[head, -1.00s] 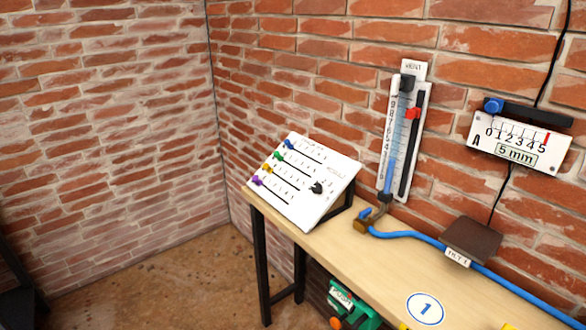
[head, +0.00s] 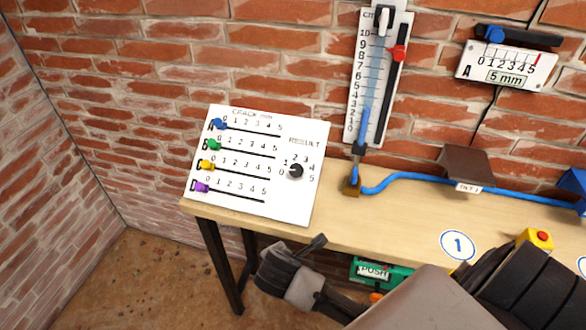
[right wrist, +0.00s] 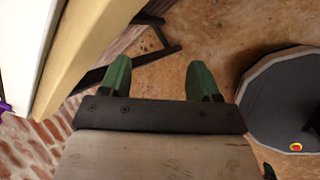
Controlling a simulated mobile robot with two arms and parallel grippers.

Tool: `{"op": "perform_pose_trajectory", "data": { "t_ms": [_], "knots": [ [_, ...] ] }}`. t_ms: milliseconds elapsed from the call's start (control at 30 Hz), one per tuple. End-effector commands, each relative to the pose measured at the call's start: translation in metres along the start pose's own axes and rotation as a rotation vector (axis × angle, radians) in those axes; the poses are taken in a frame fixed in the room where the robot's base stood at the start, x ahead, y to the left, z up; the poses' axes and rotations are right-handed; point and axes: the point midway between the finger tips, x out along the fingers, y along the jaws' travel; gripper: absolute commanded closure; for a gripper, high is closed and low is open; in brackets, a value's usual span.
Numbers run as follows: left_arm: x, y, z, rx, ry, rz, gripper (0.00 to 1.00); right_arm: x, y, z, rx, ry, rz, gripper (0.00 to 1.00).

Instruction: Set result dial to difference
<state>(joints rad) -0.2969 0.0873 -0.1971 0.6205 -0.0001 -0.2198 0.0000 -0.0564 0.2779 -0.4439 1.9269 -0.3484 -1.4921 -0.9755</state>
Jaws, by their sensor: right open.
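The white sloped panel (head: 232,193) on the bench has a black RESULT dial (head: 296,172) at its right, inside a printed scale from 0 to 5. I cannot read its pointer clearly. Blue (head: 218,124), green (head: 213,145), yellow (head: 207,165) and purple (head: 201,187) sliders stand at the left ends of rows A to D. My right arm is below and right of the panel in the head view. In the right wrist view my right gripper (right wrist: 158,75) is open and empty, with green fingers apart beside the bench edge. My left gripper is not in view.
A wall gauge (head: 370,85) has a blue column and red marker (head: 397,53). Gauge A (head: 506,66) reads 5 mm. A blue hose (head: 410,176) runs along the bench (head: 345,225) past a brown block (head: 466,164). A green PUSH box (head: 398,274) is under the bench.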

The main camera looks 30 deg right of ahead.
Motion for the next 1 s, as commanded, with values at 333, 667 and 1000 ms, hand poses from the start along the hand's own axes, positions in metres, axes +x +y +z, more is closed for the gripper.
{"op": "perform_pose_trajectory", "data": {
  "t_ms": [333, 667, 1000],
  "knots": [
    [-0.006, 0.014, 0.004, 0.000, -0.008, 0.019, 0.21, -0.108, 0.070, 0.048, -0.367, -0.204, 0.135, 0.37],
    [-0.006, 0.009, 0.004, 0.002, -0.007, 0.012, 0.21, -0.126, 0.126, 0.070, -0.787, -0.511, 0.147, 0.37],
    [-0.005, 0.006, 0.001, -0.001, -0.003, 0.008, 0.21, -0.107, 0.144, 0.087, -0.869, -0.578, 0.127, 0.37]
  ]
}}
